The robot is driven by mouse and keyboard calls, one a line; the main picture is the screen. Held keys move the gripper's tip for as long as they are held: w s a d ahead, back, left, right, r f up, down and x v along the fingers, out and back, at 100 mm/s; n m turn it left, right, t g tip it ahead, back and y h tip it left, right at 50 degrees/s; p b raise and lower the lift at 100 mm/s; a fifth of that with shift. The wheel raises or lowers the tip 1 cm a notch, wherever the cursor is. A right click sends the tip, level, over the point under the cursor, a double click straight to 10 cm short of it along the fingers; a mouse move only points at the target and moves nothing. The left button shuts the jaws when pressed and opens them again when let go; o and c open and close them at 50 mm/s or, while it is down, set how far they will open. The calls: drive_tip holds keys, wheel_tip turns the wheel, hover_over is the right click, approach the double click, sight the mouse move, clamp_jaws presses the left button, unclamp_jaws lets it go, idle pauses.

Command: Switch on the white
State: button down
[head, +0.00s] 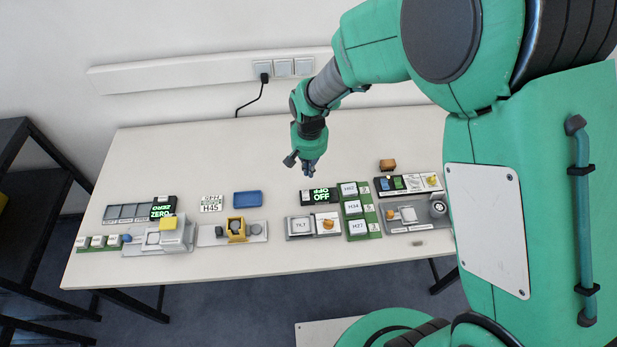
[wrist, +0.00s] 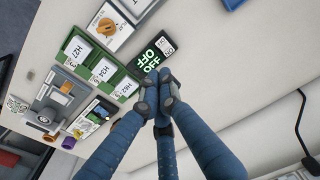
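The task names only "the white". One white candidate is a panel with an orange knob (head: 327,224), beside a white tile marked 79.7 (head: 300,226); the knob panel also shows in the wrist view (wrist: 107,24). A black display (head: 319,196) behind it reads OFF twice in green; it also shows in the wrist view (wrist: 152,54). My gripper (head: 308,168) hangs above the table behind the display, pointing down. In the wrist view its blue fingers (wrist: 160,92) meet at the tips with nothing visible between them, overlapping the display's near edge in the picture.
A blue tray (head: 248,199) and other fixtures stand left. The table's back is largely clear.

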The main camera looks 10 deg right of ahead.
sight(308, 190)
drive_tip(key=shift+w+r+t+b, duration=0.25)
drive_tip(key=shift+w+t+b, duration=0.05)
drive_tip(key=shift+t, duration=0.3)
drive_tip(key=f, duration=0.4)
drive_tip(key=w+f+b, duration=0.1)
drive_tip(key=f, duration=0.4)
drive_tip(key=w+f+b, duration=0.1)
drive_tip(key=f, duration=0.3)
drive_tip(key=shift+w+f, duration=0.25)
drive_tip(key=shift+f, duration=0.15)
drive_tip(key=shift+w, duration=0.1)
